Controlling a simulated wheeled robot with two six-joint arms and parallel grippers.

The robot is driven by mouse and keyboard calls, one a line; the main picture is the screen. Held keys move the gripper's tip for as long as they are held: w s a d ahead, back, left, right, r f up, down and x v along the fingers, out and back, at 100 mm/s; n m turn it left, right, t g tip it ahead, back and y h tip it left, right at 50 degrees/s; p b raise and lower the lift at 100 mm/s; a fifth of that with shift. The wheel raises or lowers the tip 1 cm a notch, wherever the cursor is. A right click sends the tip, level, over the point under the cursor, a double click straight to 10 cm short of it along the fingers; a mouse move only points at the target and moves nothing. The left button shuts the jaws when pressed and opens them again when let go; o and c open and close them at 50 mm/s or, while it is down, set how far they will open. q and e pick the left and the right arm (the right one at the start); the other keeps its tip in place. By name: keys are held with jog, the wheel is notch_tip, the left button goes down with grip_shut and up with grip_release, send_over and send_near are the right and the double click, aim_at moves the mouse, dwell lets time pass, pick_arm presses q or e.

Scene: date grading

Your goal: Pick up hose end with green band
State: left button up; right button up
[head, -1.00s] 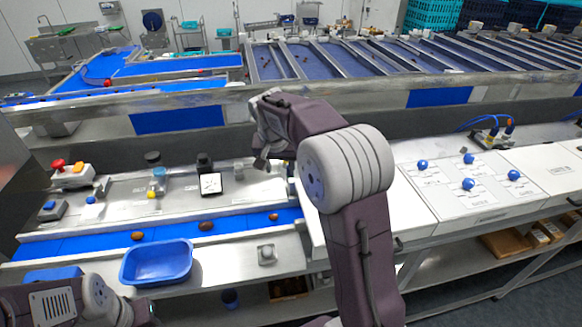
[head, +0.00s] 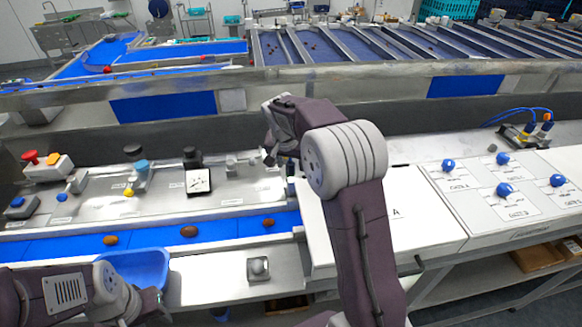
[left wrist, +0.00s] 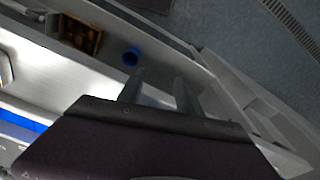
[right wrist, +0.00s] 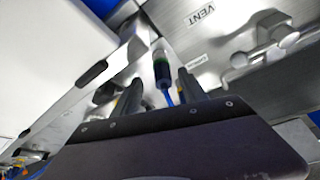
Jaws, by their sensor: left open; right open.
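The hose end with the green band (right wrist: 161,67) shows in the right wrist view as a dark cylinder with a pale green ring near its far end. A thin blue hose (right wrist: 170,98) runs from it toward my gripper. My right gripper (right wrist: 158,92) is open, with a finger on either side of the line of the hose end; I cannot tell whether either touches it. In the head view my right gripper (head: 272,153) is over the right end of the metal panel. My left gripper (head: 155,303) is low at the left, open and empty in the left wrist view (left wrist: 157,88).
A metal surface with a VENT label (right wrist: 200,15) lies beside the hose end. A blue tub (head: 140,266) is partly behind my left arm. Dates lie on the blue belt (head: 65,247). A white panel with blue knobs (head: 432,205) stands to the right.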

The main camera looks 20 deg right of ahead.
aim_at(291, 164)
jog(key=shift+w+d+f+p, duration=0.2)
jog(key=shift+w+f+p, duration=0.4)
jog(key=shift+p, duration=0.6)
jog(key=x, duration=0.3)
jog(key=shift+p, duration=0.3)
jog(key=shift+w+d+f, duration=0.15)
jog(key=shift+w+f, duration=0.05)
jog(key=shift+f, duration=0.15)
jog(key=shift+s+r, duration=0.15)
grip_shut()
